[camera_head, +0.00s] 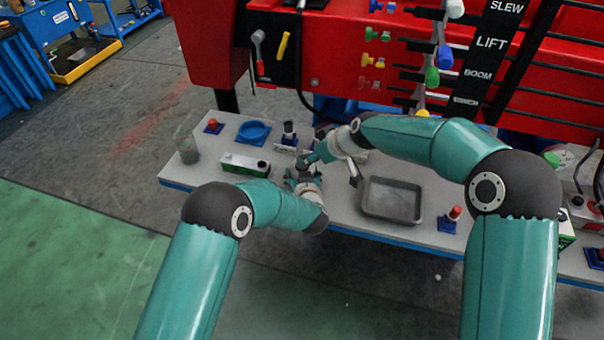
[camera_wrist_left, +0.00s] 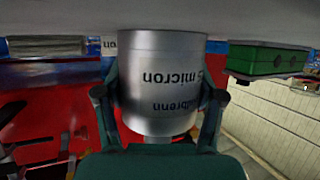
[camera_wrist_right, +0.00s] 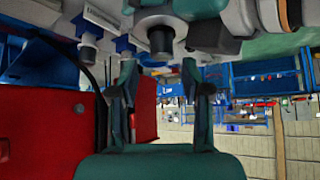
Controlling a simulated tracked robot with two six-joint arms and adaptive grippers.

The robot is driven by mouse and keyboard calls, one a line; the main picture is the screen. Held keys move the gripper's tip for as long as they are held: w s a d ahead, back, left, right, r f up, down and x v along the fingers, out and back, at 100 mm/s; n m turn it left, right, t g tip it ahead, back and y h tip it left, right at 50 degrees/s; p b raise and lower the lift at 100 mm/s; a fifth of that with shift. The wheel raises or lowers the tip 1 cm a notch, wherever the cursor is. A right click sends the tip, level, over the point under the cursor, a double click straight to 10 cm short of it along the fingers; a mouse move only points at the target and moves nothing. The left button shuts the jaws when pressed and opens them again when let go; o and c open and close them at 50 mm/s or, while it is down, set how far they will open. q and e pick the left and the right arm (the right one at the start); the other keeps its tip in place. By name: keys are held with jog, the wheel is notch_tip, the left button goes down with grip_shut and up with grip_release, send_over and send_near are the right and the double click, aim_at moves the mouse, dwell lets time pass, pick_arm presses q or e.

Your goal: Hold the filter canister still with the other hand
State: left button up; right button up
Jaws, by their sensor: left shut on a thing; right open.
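The filter canister (camera_wrist_left: 160,65) is a silver cylinder with a white label reading "micron", upside down in the left wrist view. My left gripper (camera_wrist_left: 160,115) has one finger on each side of it and is shut on it. In the head view my left gripper (camera_head: 303,180) is low over the bench, and the canister is mostly hidden there between the arms. My right gripper (camera_head: 318,156) is just beyond it. In the right wrist view my right gripper (camera_wrist_right: 160,85) is open, with nothing between its fingertips. A grey cylinder with a dark end (camera_wrist_right: 158,40) shows past the fingers; I cannot tell whether it is the canister.
The red crane body (camera_head: 350,55) with levers stands behind.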

jog(key=shift+x, duration=2.55)
jog(key=shift+d, duration=0.1)
grip_shut()
